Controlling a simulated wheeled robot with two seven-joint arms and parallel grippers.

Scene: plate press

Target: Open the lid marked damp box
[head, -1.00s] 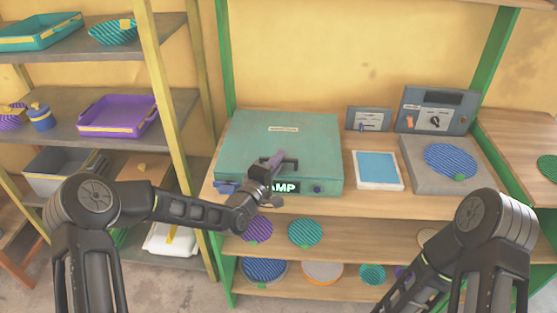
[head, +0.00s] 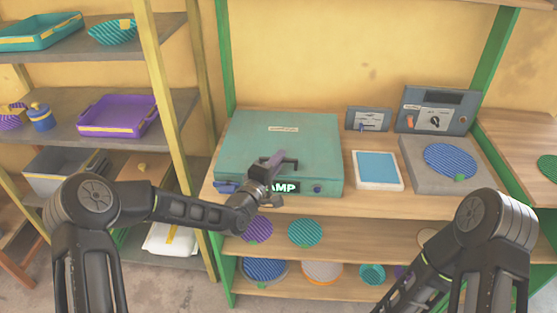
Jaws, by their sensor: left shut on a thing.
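The damp box (head: 235,140) is a teal box on the left of the wooden bench. Its lid is down, with a small pale label on top. A dark plate on its front shows the letters "AMP"; my left gripper hides the rest. A dark handle (head: 292,163) stands at the lid's front edge. My left gripper (head: 275,165) is at the front of the box and shut on the handle; the fingertips are small and partly hidden. My right arm comes in at the lower right, and its gripper is out of the picture.
Right of the box lie a blue pad in a white frame (head: 400,184) and a grey slab (head: 417,163) with a blue ribbed disc (head: 449,160). Two control boxes stand behind, one with a dial (head: 434,121). A yellow-posted shelf rack (head: 165,90) stands close on the left.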

